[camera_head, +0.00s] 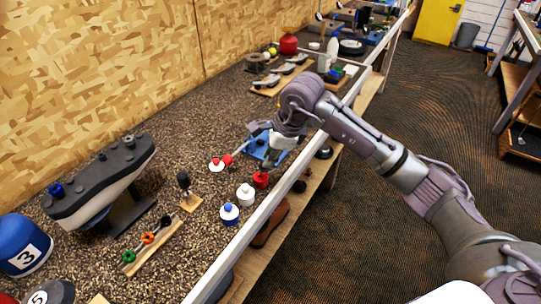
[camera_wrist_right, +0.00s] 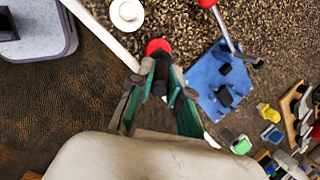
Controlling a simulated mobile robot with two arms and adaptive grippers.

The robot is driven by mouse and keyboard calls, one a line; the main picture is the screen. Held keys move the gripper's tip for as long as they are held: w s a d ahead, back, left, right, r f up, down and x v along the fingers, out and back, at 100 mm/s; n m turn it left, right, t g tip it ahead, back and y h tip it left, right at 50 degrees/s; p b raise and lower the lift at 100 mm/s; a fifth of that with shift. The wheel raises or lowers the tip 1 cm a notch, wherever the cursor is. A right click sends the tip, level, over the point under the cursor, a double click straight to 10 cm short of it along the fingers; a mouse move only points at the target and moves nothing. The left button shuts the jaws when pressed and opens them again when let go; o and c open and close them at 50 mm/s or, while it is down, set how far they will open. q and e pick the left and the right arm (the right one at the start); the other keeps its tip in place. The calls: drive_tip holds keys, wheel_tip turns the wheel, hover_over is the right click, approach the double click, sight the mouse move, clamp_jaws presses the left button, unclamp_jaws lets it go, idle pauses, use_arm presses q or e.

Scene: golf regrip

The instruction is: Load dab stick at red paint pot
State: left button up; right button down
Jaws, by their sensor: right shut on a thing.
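The red paint pot (camera_head: 261,180) stands on the speckled bench top close to its front rail. My right gripper (camera_head: 268,163) is just above it and partly hides it. In the right wrist view my right gripper (camera_wrist_right: 160,92) is shut on a dark stick, seemingly the dab stick (camera_wrist_right: 162,70). Its far end reaches over the red pot (camera_wrist_right: 158,46); I cannot tell whether it touches or dips into the paint. My left gripper is not in view.
A white pot (camera_head: 245,194) and a blue-topped pot (camera_head: 229,212) stand beside the red one. A blue tray (camera_head: 254,146) lies behind my gripper. The pale rail (camera_head: 262,211) runs along the bench's front edge.

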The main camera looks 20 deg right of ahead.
drive_tip(key=shift+f, duration=0.1)
drive_tip(key=shift+r+p, duration=0.45)
drive_tip(key=shift+r, duration=0.3)
drive_tip(key=shift+r+p, duration=1.3)
drive_tip(key=shift+r, duration=1.55)
drive_tip(key=shift+f, duration=0.1)
